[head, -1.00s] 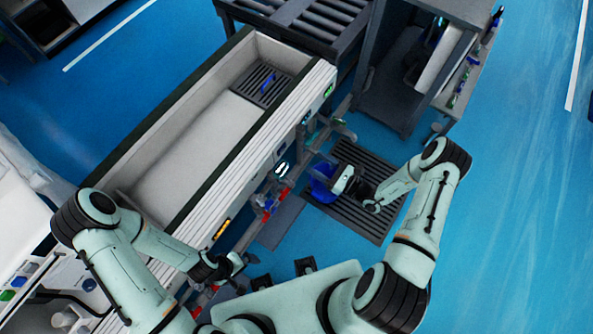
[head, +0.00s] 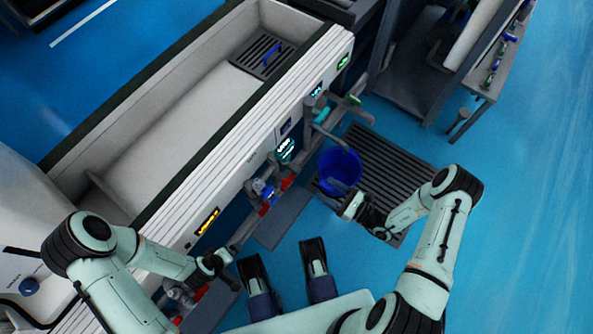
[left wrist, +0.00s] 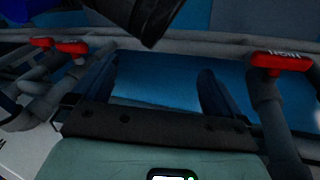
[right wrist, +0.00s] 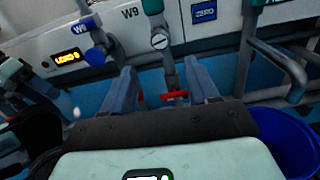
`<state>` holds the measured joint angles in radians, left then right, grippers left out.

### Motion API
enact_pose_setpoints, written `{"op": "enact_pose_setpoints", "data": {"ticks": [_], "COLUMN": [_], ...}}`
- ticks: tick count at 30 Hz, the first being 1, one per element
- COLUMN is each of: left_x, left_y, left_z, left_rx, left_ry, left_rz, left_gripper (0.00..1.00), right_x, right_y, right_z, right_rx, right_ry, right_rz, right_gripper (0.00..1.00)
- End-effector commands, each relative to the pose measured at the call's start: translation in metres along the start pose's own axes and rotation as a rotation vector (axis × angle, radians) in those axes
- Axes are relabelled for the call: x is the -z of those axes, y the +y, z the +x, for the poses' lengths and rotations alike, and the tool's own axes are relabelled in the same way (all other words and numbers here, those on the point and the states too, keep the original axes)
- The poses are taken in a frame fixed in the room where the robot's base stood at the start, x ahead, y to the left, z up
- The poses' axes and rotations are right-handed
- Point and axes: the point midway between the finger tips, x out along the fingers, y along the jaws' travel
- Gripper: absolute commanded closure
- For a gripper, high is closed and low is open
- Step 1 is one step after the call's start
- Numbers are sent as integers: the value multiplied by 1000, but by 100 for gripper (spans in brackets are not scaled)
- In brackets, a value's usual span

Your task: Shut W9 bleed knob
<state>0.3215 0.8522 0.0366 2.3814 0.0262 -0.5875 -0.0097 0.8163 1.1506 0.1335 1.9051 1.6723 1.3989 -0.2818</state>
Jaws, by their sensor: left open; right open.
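In the right wrist view a panel label reading W9 (right wrist: 130,40) is beside a grey pipe with a round slotted fitting (right wrist: 160,40). Below it a small red handle (right wrist: 175,95) shows in the gap between the fingers of my right gripper (right wrist: 163,82), apparently beyond them. I cannot tell for sure which part is the bleed knob. A blue knob (right wrist: 95,55) is at the left. My right gripper is open and empty; in the head view it is beside the blue bucket (head: 340,170). My left gripper (left wrist: 155,85) is open and empty near red handles (left wrist: 280,61).
The long white trough (head: 150,125) has pipes and valves along its front. A slatted floor grate (head: 400,165) lies under the bucket. A grey shelf unit (head: 415,75) stands at the back right. Blue floor (head: 520,220) is open at the right.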

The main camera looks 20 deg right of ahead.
Motion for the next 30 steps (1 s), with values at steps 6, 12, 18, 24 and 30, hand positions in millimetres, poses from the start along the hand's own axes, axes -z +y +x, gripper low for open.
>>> {"op": "enact_pose_setpoints", "data": {"ticks": [6, 12, 18, 24, 30], "left_x": [9, 4, -10, -17, -18], "left_y": [-2, -11, -22, -27, -28], "left_z": [6, 17, 25, 28, 28], "left_rx": [2, 16, 35, 44, 46], "left_ry": [27, 11, -33, -55, -58], "left_rz": [-2, -10, -21, -27, -28], "left_gripper": [0, 0, 0, 0, 0], "right_x": [-1, -1, -1, -2, -2], "right_y": [1, 2, 1, 0, 0], "right_z": [36, 80, 113, 128, 129], "right_rx": [-4, -5, -3, -1, 0], "right_ry": [-4, -3, -1, -1, 0], "right_rz": [-2, -1, -2, -1, 0], "right_gripper": [41, 41, 41, 41, 41]}}
